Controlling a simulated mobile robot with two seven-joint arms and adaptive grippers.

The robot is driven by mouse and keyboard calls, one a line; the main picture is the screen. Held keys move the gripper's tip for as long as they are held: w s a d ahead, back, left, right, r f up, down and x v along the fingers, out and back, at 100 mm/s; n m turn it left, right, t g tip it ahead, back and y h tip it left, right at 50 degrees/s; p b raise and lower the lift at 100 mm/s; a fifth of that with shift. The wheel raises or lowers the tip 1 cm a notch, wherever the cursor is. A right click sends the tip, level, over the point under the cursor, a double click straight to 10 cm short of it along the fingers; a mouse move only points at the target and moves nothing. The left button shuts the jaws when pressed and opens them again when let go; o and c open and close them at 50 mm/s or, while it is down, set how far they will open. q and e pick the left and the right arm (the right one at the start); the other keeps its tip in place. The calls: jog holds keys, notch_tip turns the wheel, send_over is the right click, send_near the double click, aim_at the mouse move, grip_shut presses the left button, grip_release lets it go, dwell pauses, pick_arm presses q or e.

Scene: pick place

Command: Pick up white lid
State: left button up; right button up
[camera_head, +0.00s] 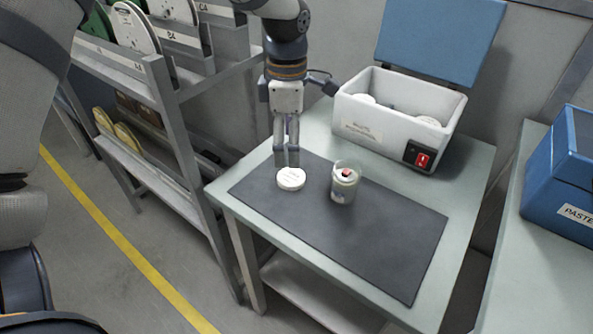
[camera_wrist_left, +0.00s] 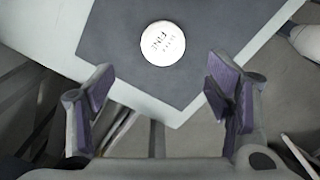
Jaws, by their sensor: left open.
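The white lid (camera_head: 291,179) is a small round disc lying flat on the dark mat, near the mat's left corner. My left gripper (camera_head: 287,158) points down just behind and above the lid. In the left wrist view its two purple-padded fingers (camera_wrist_left: 158,98) are spread apart with nothing between them. The lid does not sit between the fingertips there. My right gripper is not in view.
A jar (camera_head: 344,182) with a red item on top stands on the dark mat (camera_head: 380,235), right of the lid. A white open box (camera_head: 385,125) with a red switch stands behind on the table (camera_head: 465,180). A shelf rack (camera_head: 185,120) is close on the left.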

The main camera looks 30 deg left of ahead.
aim_at(290, 176)
pick_arm(q)
notch_tip(290, 176, down, 8)
jog(key=shift+s+d+r, duration=0.15)
jog(key=shift+r, duration=0.15)
jog(key=c, duration=0.8)
